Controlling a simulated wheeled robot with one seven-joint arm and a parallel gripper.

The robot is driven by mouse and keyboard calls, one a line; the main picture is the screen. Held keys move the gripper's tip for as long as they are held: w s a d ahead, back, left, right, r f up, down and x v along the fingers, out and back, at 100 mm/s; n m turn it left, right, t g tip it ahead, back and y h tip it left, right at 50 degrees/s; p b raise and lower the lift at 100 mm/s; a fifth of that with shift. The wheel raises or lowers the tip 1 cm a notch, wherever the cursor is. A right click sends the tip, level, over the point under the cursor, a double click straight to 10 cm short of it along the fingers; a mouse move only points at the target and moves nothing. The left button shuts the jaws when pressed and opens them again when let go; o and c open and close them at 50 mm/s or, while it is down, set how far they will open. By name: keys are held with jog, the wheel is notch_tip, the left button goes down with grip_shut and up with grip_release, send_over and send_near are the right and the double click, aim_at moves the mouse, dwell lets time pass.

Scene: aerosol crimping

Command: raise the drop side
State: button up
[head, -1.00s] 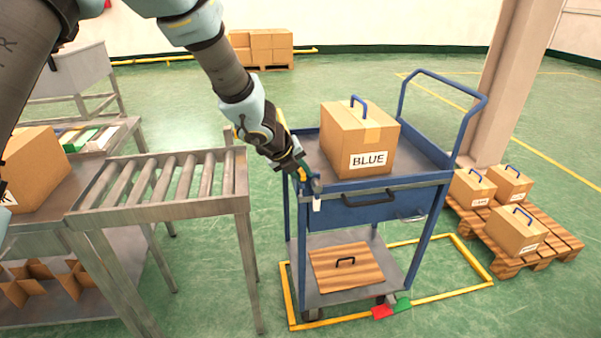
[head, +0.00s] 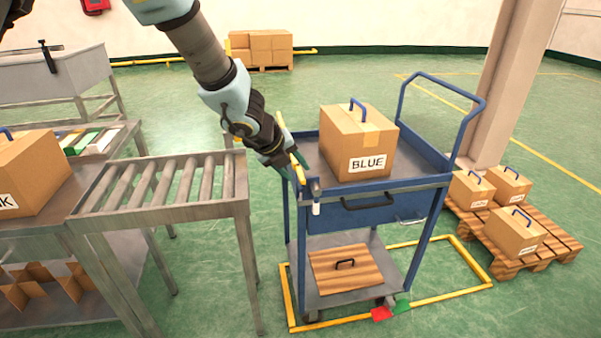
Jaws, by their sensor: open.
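The blue cart (head: 294,228) stands beside the roller table. Its drop side (head: 352,217) is a blue panel with a black handle (head: 368,201) on the near long side. It appears to hang down below the upper tray's edge. A white-tipped latch part (head: 316,208) shows at the cart's near left corner. My gripper (head: 302,176) is open and empty at that corner, just above and left of the latch part, apart from the black handle. My wrist partly hides the tray's left edge. A carton marked BLUE (head: 350,135) stands upright on the upper tray.
The roller table (head: 165,208) is left of the cart. The lower shelf holds a striped wooden board (head: 340,278) with a handle. A pallet (head: 545,262) with small cartons stands at right, by a pillar (head: 508,80). Floor in front of the cart is clear.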

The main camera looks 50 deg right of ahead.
jog(key=p+v, duration=0.1)
jog(key=v, duration=0.4)
jog(key=shift+a+r+p, duration=0.2)
jog(key=shift+r+p, duration=0.1)
jog(key=w+a+r+n+t+y, duration=0.1)
jog(key=w+a+n+t+y, duration=0.1)
jog(key=w+a+n, duration=0.9)
jog(key=w+a+r+n+t+y, duration=0.1)
jog(key=w+a+n+t+y, duration=0.1)
jog(key=w+a+n, duration=0.85)
jog(key=s+a+n+y, duration=0.15)
jog(key=a+n, duration=0.35)
jog(key=a, duration=1)
jog(key=s+a+n+g+y, duration=0.1)
jog(key=s+a+n, duration=0.3)
jog(key=a+n, duration=0.3)
jog(key=s+a+n+g, duration=0.1)
jog(key=s+a+n, duration=0.3)
jog(key=a+n, duration=0.4)
jog(key=shift+r+g+y, duration=0.15)
jog(key=shift+g+y, duration=0.15)
jog(key=shift+y, duration=0.05)
jog(key=shift+a, duration=0.1)
